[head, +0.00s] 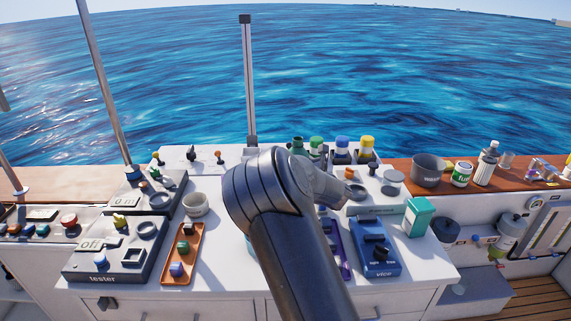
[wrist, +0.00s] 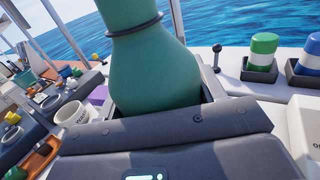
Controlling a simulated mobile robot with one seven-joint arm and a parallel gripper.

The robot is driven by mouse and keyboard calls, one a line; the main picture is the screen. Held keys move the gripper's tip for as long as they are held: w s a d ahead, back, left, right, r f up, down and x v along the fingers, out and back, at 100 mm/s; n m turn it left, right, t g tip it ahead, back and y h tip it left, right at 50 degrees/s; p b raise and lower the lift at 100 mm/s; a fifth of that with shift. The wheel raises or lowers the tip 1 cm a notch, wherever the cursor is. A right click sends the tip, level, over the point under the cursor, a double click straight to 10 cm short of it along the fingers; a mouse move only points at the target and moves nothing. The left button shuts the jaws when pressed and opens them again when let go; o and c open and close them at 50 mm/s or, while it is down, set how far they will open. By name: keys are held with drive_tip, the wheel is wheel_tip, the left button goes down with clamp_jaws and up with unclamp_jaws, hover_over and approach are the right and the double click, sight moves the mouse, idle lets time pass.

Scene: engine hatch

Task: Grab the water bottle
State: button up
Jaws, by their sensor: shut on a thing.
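The water bottle (wrist: 155,72) is green with a dark ring round its neck. It fills the upper middle of the wrist view and looks tilted there, as the whole picture is. Its lower part is hidden behind the dark body of my gripper (wrist: 160,112), which is shut on it. My gripper is hidden behind my arm in that view. I cannot tell whether the bottle's base still touches its holder.
Close to the right of the bottle stand green (head: 316,146), blue (head: 342,149) and yellow-capped (head: 367,148) containers in dark holders. A white cup (head: 195,205), an orange tray (head: 182,252) and a blue vice box (head: 374,250) lie nearer. Open water is behind the counter.

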drive_tip(key=shift+s+d+r, duration=0.25)
drive_tip(key=shift+d+r, duration=0.2)
drive_tip(key=shift+d, duration=0.25)
drive_tip(key=shift+s+d+r, duration=0.25)
drive_tip(key=shift+d+r, duration=0.2)
drive_tip(key=shift+d, duration=0.25)
drive_tip(key=shift+r, duration=0.1)
idle(0.7)
